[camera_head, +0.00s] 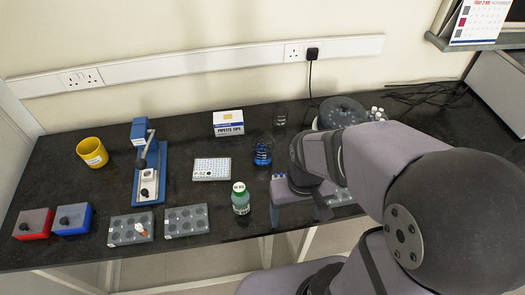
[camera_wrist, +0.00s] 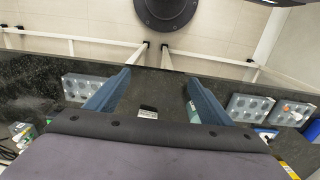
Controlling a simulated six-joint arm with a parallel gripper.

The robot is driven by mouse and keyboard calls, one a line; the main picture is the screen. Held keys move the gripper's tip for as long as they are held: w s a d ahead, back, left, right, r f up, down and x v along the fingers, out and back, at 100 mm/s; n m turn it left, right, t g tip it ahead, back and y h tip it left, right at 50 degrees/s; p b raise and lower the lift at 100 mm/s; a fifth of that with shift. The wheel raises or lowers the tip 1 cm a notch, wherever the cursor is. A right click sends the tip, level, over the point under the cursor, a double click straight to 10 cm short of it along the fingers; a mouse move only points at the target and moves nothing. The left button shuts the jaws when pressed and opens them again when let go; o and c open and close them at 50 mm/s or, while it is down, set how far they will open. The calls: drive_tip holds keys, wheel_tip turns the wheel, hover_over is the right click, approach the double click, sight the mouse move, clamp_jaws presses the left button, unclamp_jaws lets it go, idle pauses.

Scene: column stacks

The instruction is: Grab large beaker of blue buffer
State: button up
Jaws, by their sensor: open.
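The beaker of blue buffer (camera_head: 262,152) stands upright on the black bench in the head view, left of my arm. It is clear glass with blue liquid low inside. My gripper (camera_head: 298,212) is in front and to the right of it, near the bench's front edge, apart from the beaker. In the wrist view my gripper (camera_wrist: 158,77) shows two blue fingers spread wide. A small dark thing with a white label (camera_wrist: 148,113) shows between them; I cannot tell what it is. I cannot make out the blue beaker in the wrist view.
A green bottle (camera_head: 240,202) stands in front of the beaker. A white plate (camera_head: 211,169) lies to its left and a pipette-tip box (camera_head: 228,123) behind it. A dark clear vessel (camera_head: 280,118) stands just behind right. Grey racks (camera_head: 186,220) lie along the front edge.

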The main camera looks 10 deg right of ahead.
drive_tip(key=w+f+n+h+b, duration=0.1)
drive_tip(key=w+n+h+b, duration=0.1)
drive_tip(key=w+n, duration=0.4)
drive_tip(key=w+d+f+n+t+h+b, duration=0.1)
drive_tip(key=w+n+h+b, duration=0.1)
drive_tip(key=w+n+h, duration=0.2)
drive_tip(key=w+d+f+n+t+h+b, duration=0.1)
drive_tip(key=w+n+h+b, duration=0.1)
drive_tip(key=w+n, duration=0.6)
drive_tip(key=shift+w+h, duration=0.5)
drive_tip(key=shift+h, duration=0.4)
drive_tip(key=w+a+r+n+t+h+b, duration=0.2)
drive_tip(key=w+a+n+t, duration=0.5)
drive_tip(key=w, duration=0.3)
drive_tip(key=p, duration=0.2)
approach(269, 145)
drive_tip(key=shift+w+d+f+g, duration=0.2)
drive_tip(key=shift+w+d+f, duration=0.05)
drive_tip(key=shift+w+d, duration=0.3)
drive_tip(key=shift+w+d+f+g, duration=0.2)
drive_tip(key=shift+w+d+f, duration=0.05)
drive_tip(key=shift+w+d, duration=0.6)
drive_tip(key=shift+d, duration=0.2)
drive_tip(key=shift+p+x, duration=0.8)
drive_tip(key=shift+x, duration=2.4)
